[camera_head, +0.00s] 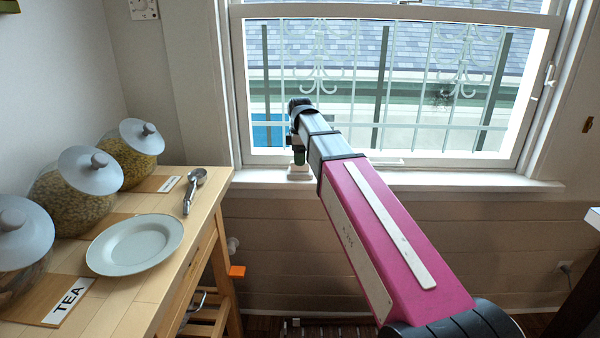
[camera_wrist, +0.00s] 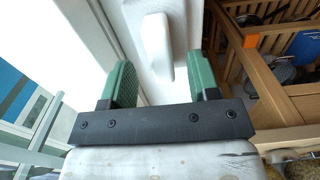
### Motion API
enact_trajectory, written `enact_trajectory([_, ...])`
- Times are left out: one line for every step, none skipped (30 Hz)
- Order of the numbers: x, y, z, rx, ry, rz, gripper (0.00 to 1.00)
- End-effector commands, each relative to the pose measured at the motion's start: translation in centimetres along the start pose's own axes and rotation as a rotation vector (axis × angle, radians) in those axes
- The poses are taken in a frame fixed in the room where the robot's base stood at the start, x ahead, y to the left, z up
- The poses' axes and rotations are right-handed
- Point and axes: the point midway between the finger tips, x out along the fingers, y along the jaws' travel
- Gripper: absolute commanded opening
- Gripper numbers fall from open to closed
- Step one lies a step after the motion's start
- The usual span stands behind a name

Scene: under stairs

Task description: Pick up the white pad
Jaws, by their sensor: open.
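A small white piece (camera_wrist: 155,45), which looks like the white pad, lies on the white window sill (camera_wrist: 182,20) in the wrist view. It shows between the two green fingers of my gripper (camera_wrist: 161,72), with visible gaps on both sides. In the head view my gripper (camera_head: 299,155) points down over the left end of the sill (camera_head: 450,180). A small white block (camera_head: 299,173) shows just below the fingers there. My gripper is open and holds nothing. I cannot tell the exact height of the fingers above the piece.
The barred window (camera_head: 400,90) stands close behind my gripper. At left, a wooden table (camera_head: 150,285) bears a pale plate (camera_head: 135,244), a metal scoop (camera_head: 193,188) and lidded glass jars (camera_head: 73,200). The sill is clear to the right.

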Motion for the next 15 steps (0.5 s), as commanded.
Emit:
enact_trajectory([0.9,-0.2,0.0,0.0,-0.001,-0.002,0.55])
enact_trajectory([1.2,-0.2,0.0,0.0,-0.001,-0.002,0.55])
enact_trajectory([1.7,-0.1,0.0,0.0,-0.001,-0.002,0.55])
enact_trajectory([2.0,-0.1,0.0,0.0,0.0,-0.001,0.55])
enact_trajectory([2.3,-0.1,0.0,0.0,0.0,-0.001,0.55])
enact_trajectory([2.5,-0.1,0.0,0.0,0.0,-0.001,0.55])
enact_trajectory([2.6,-0.1,0.0,0.0,0.0,-0.001,0.55])
enact_trajectory([2.6,-0.1,0.0,0.0,0.0,-0.001,0.55])
enact_trajectory([2.6,-0.1,0.0,0.0,0.0,0.0,0.55])
enact_trajectory([2.6,-0.1,0.0,0.0,0.0,0.0,0.55])
enact_trajectory([2.6,-0.1,0.0,0.0,0.0,0.0,0.55])
enact_trajectory([2.6,-0.1,0.0,0.0,0.0,0.0,0.55])
enact_trajectory([2.6,-0.1,0.0,0.0,0.0,0.0,0.55])
enact_trajectory([2.6,-0.1,0.0,0.0,0.0,0.0,0.46])
enact_trajectory([2.6,-0.1,0.0,0.0,0.0,0.0,0.33])
